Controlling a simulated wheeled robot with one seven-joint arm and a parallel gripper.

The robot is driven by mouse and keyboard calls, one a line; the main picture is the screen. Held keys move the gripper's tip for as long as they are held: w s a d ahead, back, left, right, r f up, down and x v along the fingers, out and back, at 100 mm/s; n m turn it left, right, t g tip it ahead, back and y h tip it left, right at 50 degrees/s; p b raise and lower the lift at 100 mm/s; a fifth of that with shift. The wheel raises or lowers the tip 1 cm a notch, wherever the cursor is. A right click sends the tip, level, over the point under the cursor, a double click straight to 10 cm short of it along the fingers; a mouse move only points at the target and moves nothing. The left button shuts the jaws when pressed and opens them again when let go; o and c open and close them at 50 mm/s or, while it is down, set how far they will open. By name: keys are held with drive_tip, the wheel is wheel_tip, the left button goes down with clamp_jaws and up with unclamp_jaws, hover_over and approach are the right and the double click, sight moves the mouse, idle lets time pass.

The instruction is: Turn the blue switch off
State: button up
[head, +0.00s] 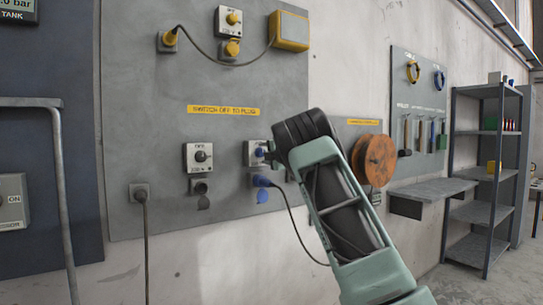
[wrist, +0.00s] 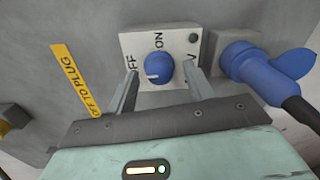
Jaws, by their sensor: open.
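The blue switch is a round blue knob (wrist: 159,70) on a white plate (wrist: 180,43) marked ON and OFF in the wrist view. A small white mark shows on the knob's lower left side in that view; I cannot tell for sure which label it points at. My gripper (wrist: 162,76) is open, with one finger on each side of the knob; I cannot tell whether they touch it. In the head view the switch plate (head: 250,154) is partly hidden by my gripper (head: 268,152).
A blue plug (wrist: 258,72) with a dark cable sits right beside the switch plate. In the head view, a black switch (head: 202,156) is to the left, a yellow box (head: 289,31) above, and an orange reel (head: 374,160) to the right.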

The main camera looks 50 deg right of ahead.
drive_tip(key=b+v, duration=0.3)
drive_tip(key=v, duration=1.4)
drive_tip(key=shift+f, duration=0.1)
